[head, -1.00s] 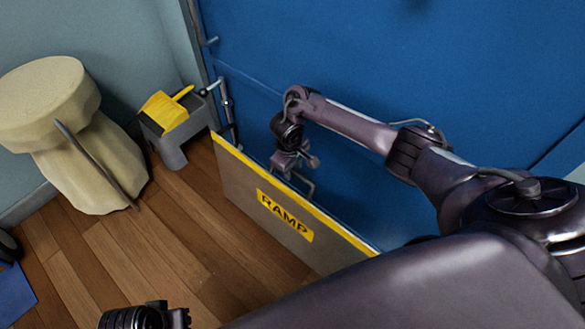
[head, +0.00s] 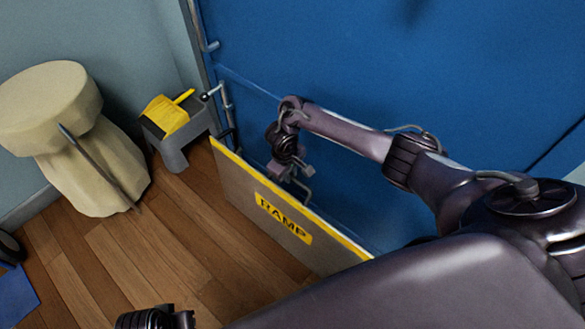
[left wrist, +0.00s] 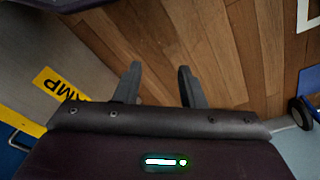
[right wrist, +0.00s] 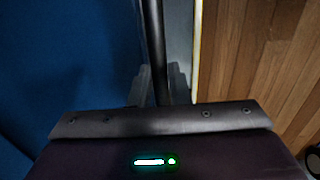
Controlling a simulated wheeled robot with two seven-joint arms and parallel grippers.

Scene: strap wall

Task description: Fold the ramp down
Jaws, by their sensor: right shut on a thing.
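The ramp (head: 270,220) is a grey-brown panel with a yellow top edge and a yellow RAMP label. It stands steeply on the floor beside the blue wall, with a gap behind it. My right gripper (head: 299,178) is behind its top edge, on the wall side, near a metal handle (head: 308,194). In the right wrist view, the gripper (right wrist: 160,82) is shut on a dark bar (right wrist: 153,35), apparently this handle. My left gripper (left wrist: 156,80) is open and empty above the floor; the RAMP label (left wrist: 58,84) shows to its left.
A cream stool-like object (head: 50,105) with a dark rod leaning on it stands at left. A small grey step stool (head: 178,140) with a yellow dustpan and brush (head: 168,112) stands beyond the ramp's left end. The wooden floor (head: 150,250) before the ramp is clear.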

